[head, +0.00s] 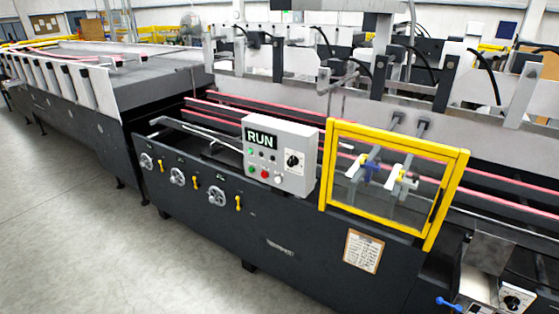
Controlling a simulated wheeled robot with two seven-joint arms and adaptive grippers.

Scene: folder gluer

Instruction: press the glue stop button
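A light grey control box (302,136) stands on the near side of the dark machine, right of the picture's middle. Its display (261,139) reads RUN. Below the display are small buttons, among them a red button (264,173) and a green button (250,152). A black rotary knob (293,160) sits to their right. A second small panel with a black knob (513,301) is partly in view at the lower right. Button labels are too small to read, so I cannot tell which one is the glue stop button. Neither gripper is in view.
A yellow-framed clear guard (327,165) stands right of the control box. Handwheels (216,196) and yellow levers (238,203) stick out of the dark side panel. A blue handle (447,302) is at the lower right. The grey floor (70,240) at the left is clear.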

